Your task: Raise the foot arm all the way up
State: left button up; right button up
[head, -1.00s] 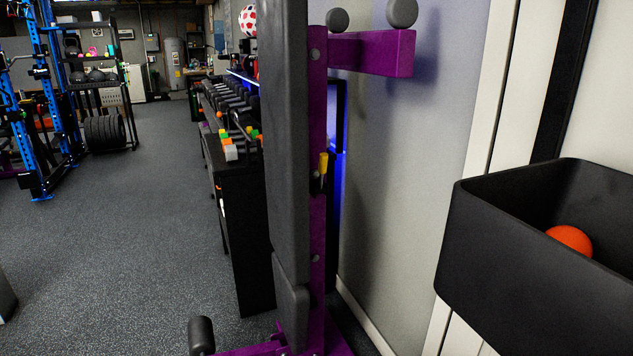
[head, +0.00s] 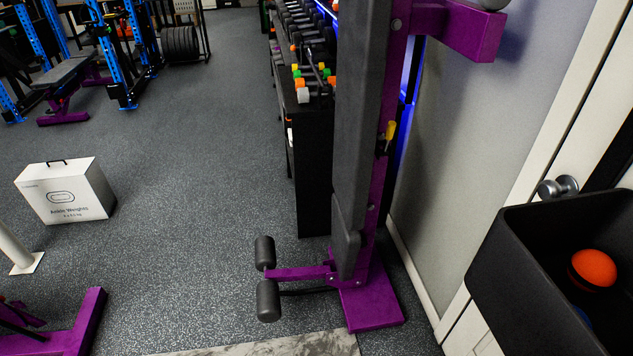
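The foot arm (head: 297,273) is a purple bar low on the left side of an upright purple and black bench. It sticks out roughly level, just above the floor. It carries two dark foam rollers, an upper roller (head: 265,252) and a lower roller (head: 268,301), at its outer end. The bench's long black pad (head: 357,120) stands nearly upright on the purple frame (head: 391,130), with a purple foot plate (head: 371,302) on the floor. A yellow-handled part (head: 390,134) sits on the frame. Neither of my grippers is in view.
A black bin (head: 484,262) with an orange ball (head: 594,268) is at the right by the door. A dumbbell rack (head: 311,170) stands behind the bench. A white box (head: 66,191) and a purple frame (head: 75,325) are at the left. The floor left of the foot arm is clear.

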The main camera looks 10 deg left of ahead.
aim_at(268, 303)
jog(key=z, duration=0.3)
jog(key=i+j+z, duration=0.1)
jog(key=j+z, duration=0.9)
jog(key=i+j, duration=0.05)
